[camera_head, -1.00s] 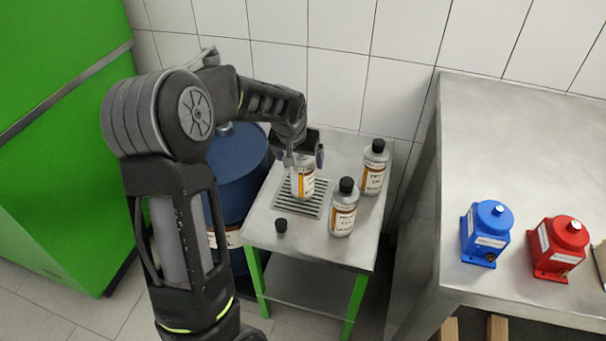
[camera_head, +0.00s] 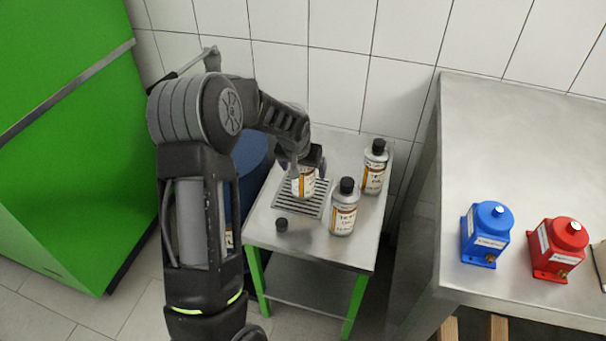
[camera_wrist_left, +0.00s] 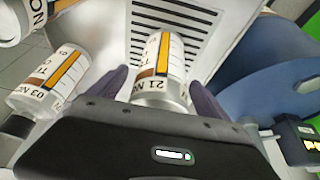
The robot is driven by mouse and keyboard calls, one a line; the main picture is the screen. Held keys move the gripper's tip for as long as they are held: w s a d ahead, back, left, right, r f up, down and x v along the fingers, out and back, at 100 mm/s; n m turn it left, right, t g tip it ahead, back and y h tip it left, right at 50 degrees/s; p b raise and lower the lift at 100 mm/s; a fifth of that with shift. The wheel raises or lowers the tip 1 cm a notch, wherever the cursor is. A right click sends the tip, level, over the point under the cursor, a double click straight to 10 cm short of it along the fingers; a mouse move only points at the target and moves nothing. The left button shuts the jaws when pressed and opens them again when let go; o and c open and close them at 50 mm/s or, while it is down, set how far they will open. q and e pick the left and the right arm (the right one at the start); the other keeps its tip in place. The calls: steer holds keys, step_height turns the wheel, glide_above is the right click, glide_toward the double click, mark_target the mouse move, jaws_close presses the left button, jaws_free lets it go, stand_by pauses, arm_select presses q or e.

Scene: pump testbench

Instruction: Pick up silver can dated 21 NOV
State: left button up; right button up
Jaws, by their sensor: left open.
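The silver can labelled "21 NO…" (camera_wrist_left: 160,66) has a white, orange and brown label. It stands on the slotted grate of the small table, and its body also shows in the head view (camera_head: 303,186). My left gripper (camera_head: 303,168) is at the can's upper part, and its top is hidden. In the left wrist view, the open fingers of the left gripper (camera_wrist_left: 158,94) are on both sides of the can, with a gap visible at least on the left. My right gripper is in neither view.
A second can (camera_head: 343,212), black-capped, stands close right of the grate; another (camera_head: 374,170) stands behind it. In the wrist view, a neighbouring can (camera_wrist_left: 48,82) reads "03 NO…". A loose black cap (camera_head: 281,224) lies at the front left. A blue drum (camera_wrist_left: 262,68) stands beside the table (camera_head: 310,248).

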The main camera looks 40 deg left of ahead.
arm_select(q)
steer(key=shift+c, duration=0.5)
steer(key=shift+r, duration=0.1)
jaws_close()
stand_by(0.8)
